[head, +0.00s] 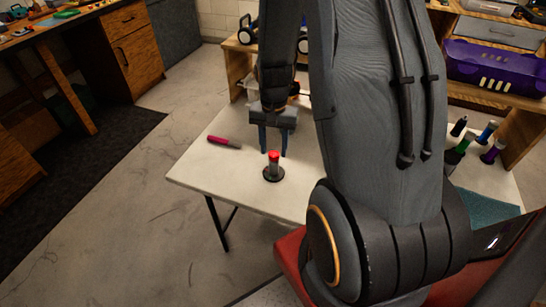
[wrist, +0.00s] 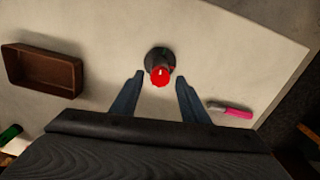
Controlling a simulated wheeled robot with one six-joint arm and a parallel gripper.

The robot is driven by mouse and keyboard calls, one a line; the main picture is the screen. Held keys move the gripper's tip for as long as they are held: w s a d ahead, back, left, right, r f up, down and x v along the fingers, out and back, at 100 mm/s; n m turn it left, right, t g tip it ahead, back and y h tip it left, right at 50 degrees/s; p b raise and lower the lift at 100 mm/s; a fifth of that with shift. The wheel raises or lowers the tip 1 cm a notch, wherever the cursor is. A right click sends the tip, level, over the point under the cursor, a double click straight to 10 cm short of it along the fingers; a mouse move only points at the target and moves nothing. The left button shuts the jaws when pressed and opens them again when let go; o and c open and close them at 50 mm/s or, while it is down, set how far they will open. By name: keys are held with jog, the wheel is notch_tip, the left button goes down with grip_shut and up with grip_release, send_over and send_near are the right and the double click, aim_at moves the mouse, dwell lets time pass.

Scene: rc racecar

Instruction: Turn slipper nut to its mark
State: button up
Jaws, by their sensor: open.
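The slipper nut appears to be the red cap (head: 274,154) on top of a short dark post with a round black base (head: 273,174), standing upright on the white table. In the wrist view the red cap (wrist: 160,76) shows a small pale mark on its face; any matching mark on the post cannot be made out. My gripper (head: 274,153) is open and empty, its two blue fingers pointing down. In the wrist view the fingertips (wrist: 160,78) lie on either side of the cap with gaps, and I see no contact. The height between fingertips and cap is hard to tell.
A pink and dark pen (head: 224,142) lies on the table (head: 203,165) left of the post. A brown tray (wrist: 43,70) shows in the wrist view. Several bottles (head: 458,150) stand at the right, near a purple bin (head: 495,68).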

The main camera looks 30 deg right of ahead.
jog(key=shift+f, duration=0.5)
jog(key=shift+r+n+p, duration=0.1)
jog(key=shift+n+p, duration=0.25)
jog(key=shift+n, duration=0.65)
jog(key=n+p, duration=0.1)
jog(key=n, duration=0.2)
jog(key=shift+n, duration=0.3)
jog(key=n+p, duration=0.1)
jog(key=n, duration=0.3)
jog(key=shift+s+n+p, duration=0.1)
jog(key=shift+n+p, duration=0.3)
jog(key=n+p, duration=0.1)
jog(key=n, duration=0.3)
jog(key=shift+n, duration=0.3)
jog(key=n+p, duration=0.1)
jog(key=n, duration=0.4)
jog(key=shift+p, duration=0.4)
